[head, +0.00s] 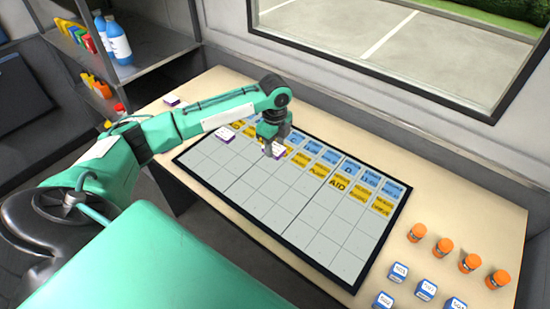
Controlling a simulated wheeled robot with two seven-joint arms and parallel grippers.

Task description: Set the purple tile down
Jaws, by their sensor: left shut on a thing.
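My left gripper (272,142) points down over the upper part of the gridded board (262,205). It is shut on a purple tile with a white top (276,151), close to the board near the row of yellow labels. I cannot tell whether the tile touches the board. A second purple and white tile (225,134) lies at the board's upper left. A third (172,101) lies on the table beyond the board's left corner. The arm and gripper hide some upper cells. My right gripper is out of view.
Several orange-capped jars (443,245) and blue and white blocks (425,289) stand on the table (470,212) at the right. Blue labels (352,168) line the board's far edge. A shelf with blue bottles (118,42) is at the left. The lower board cells are empty.

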